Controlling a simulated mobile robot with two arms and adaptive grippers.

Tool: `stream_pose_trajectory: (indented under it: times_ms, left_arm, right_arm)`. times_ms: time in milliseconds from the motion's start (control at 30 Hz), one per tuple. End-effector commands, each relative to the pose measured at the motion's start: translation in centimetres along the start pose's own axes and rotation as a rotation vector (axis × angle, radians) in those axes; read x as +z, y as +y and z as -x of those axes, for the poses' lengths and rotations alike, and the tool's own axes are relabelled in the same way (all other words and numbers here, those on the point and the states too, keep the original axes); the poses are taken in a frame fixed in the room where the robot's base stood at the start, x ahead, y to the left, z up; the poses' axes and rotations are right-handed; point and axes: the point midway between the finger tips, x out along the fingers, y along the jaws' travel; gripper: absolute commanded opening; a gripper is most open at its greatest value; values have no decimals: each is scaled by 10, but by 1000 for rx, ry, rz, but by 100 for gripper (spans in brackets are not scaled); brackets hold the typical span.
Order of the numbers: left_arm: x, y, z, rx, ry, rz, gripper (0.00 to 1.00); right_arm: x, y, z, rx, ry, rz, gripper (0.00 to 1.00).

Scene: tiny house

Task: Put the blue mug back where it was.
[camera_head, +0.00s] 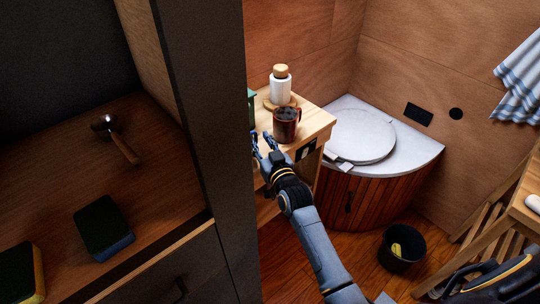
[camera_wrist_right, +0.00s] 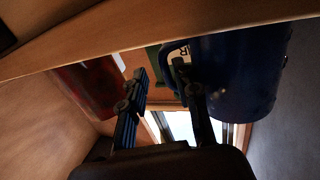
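The blue mug (camera_wrist_right: 240,75) is large in the right wrist view, at upper right, close to the fingers. In the head view I cannot make the mug out; the dark cabinet edge hides that spot. My right gripper (camera_head: 264,144) is at the front left of the wooden counter. In the right wrist view its two fingers (camera_wrist_right: 163,98) are apart with a gap between them, the right-hand one overlapping the mug's edge; I see no clear grasp. My left gripper is not in view.
A brown mug (camera_head: 286,124) and a white corked jar (camera_head: 280,88) stand on the wooden counter (camera_head: 316,121). A dark cabinet post (camera_head: 210,130) blocks the left. A toilet lid (camera_head: 352,136) is to the right; a black bucket (camera_head: 401,250) stands on the floor.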

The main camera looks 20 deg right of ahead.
Motion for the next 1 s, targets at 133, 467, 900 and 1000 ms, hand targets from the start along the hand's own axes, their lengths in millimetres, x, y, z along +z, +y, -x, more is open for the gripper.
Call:
stream_pose_trajectory:
  times_ms: [133, 467, 900, 1000]
  left_arm:
    - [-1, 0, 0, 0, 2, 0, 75]
    - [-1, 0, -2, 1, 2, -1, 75]
    - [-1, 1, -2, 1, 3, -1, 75]
    - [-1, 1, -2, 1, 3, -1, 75]
  right_arm:
    - [1, 0, 35, 0, -2, 0, 31]
    - [0, 0, 87, 0, 0, 1, 31]
    - [14, -2, 94, -4, -27, 1, 31]
    - [61, -7, 97, -17, -118, 3, 31]
